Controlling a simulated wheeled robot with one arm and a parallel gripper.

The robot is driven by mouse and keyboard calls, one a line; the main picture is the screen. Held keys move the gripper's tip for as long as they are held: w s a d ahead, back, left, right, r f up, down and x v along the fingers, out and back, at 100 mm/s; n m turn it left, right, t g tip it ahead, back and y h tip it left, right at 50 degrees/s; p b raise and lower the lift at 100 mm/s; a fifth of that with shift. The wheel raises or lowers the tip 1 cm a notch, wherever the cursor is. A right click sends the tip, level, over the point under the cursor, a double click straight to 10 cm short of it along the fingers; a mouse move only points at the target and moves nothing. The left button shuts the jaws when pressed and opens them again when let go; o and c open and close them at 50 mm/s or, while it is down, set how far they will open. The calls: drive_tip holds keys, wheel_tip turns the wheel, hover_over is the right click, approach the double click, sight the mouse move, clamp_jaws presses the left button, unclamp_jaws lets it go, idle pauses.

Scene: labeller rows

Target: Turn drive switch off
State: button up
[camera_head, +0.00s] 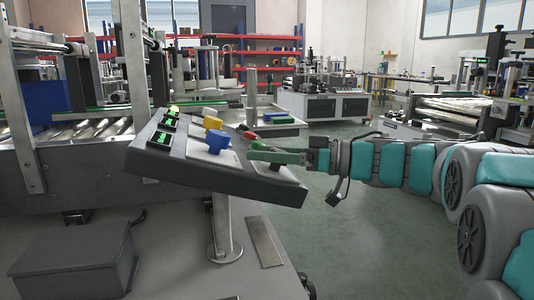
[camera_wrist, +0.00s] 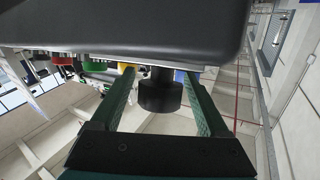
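A sloped grey control panel (camera_head: 215,180) on a post carries a blue knob (camera_head: 217,141), a yellow knob (camera_head: 212,122) and small lit green displays (camera_head: 160,138). No label is readable, so I cannot tell which one is the drive switch. My gripper (camera_head: 256,149) reaches in from the right over the panel's near right end. In the wrist view, a black knob (camera_wrist: 160,92) is between the open fingers of my gripper (camera_wrist: 161,78), with a gap on each side. The blue knob (camera_wrist: 180,76) and yellow knob (camera_wrist: 127,69) show behind it. My fingers hide part of the panel in the head view.
The panel's dark edge (camera_wrist: 130,30) fills the top of the wrist view, close to my fingers. A roller conveyor (camera_head: 95,130) and machine frame stand left. A grey box (camera_head: 75,262) is below. Open green floor lies right of the post.

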clamp_jaws()
idle(0.4)
drive_tip(key=shift+r+p, duration=0.1)
drive_tip(key=shift+p, duration=0.2)
drive_tip(key=n+g+p, duration=0.2)
drive_tip(key=shift+s+r+g+y, duration=0.1)
drive_tip(key=shift+g+y, duration=0.2)
drive_tip(key=shift+s+n+g+p, duration=0.2)
drive_tip(key=shift+n+g+p, duration=0.35)
drive_tip(key=shift+n+g, duration=0.7)
drive_tip(key=shift+s+n+g+p, duration=0.2)
drive_tip(key=shift+n+g+p, duration=0.3)
drive_tip(key=shift+n+g, duration=0.75)
drive_tip(key=shift+s+n+g, duration=0.1)
drive_tip(key=shift+n+g, duration=0.2)
drive_tip(key=shift+g, duration=0.4)
drive_tip(key=shift+o, duration=0.2)
unclamp_jaws()
